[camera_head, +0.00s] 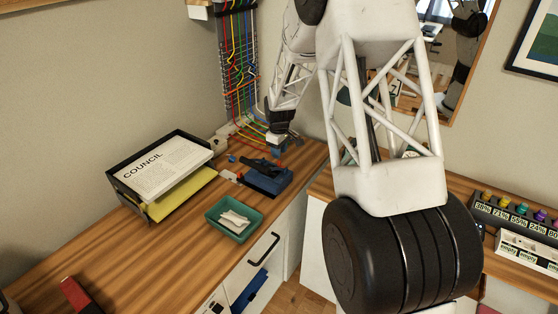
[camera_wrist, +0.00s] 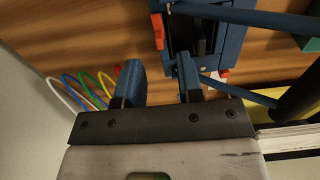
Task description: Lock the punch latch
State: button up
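The hole punch, with a blue base and a black top, sits on the desk in the head view (camera_head: 266,178). In the wrist view the punch (camera_wrist: 207,14) shows at the top, cut off by the frame, with blue bars around a dark middle. Orange-red pieces (camera_wrist: 158,30) show on its sides; I cannot tell which is the latch. My gripper (camera_wrist: 158,75) has its blue fingers apart, with nothing held between them. The right finger overlaps the punch's end in this view; contact cannot be told. In the head view my gripper (camera_head: 279,147) is just behind the punch.
A black paper tray (camera_head: 143,203) stands left of the punch. A green tray (camera_head: 215,226) with white slips is in front of it. Coloured cables (camera_head: 240,60) run down the wall behind my gripper.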

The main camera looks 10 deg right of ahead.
aim_at(279, 161)
jog(key=shift+f, duration=2.3)
grip_shut()
